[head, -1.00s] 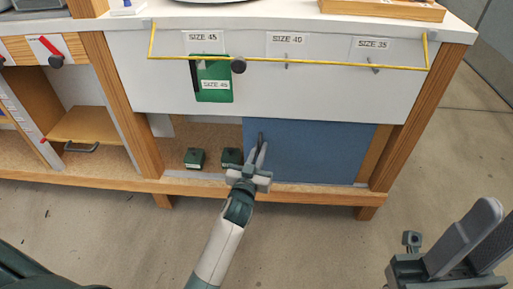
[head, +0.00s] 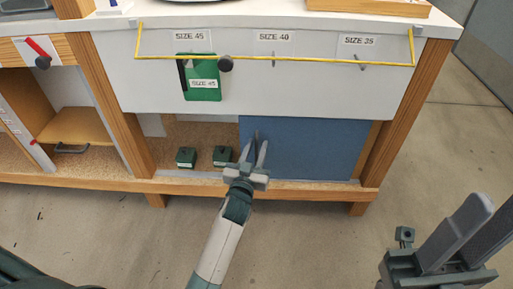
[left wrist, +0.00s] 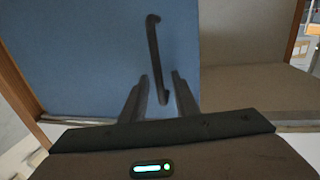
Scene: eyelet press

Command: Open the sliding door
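The sliding door is a flat blue panel (head: 315,148) in the lower front of the bench. It covers the right part of the opening; the left part is open. Its black bar handle (left wrist: 154,55) shows in the left wrist view and is mostly hidden in the head view. My left gripper (head: 256,145) is at the door's left part. It is open, and in the left wrist view its fingers (left wrist: 160,85) stand on either side of the handle's lower end. I cannot tell whether they touch it. My right gripper (head: 488,212) is open and empty at the lower right, away from the door.
Two small dark green blocks (head: 186,157) (head: 222,156) sit in the open compartment left of the door. A white panel (head: 300,85) above carries size labels, a yellow rod (head: 300,60) and a green holder (head: 203,90). A wooden post (head: 400,115) bounds the right side.

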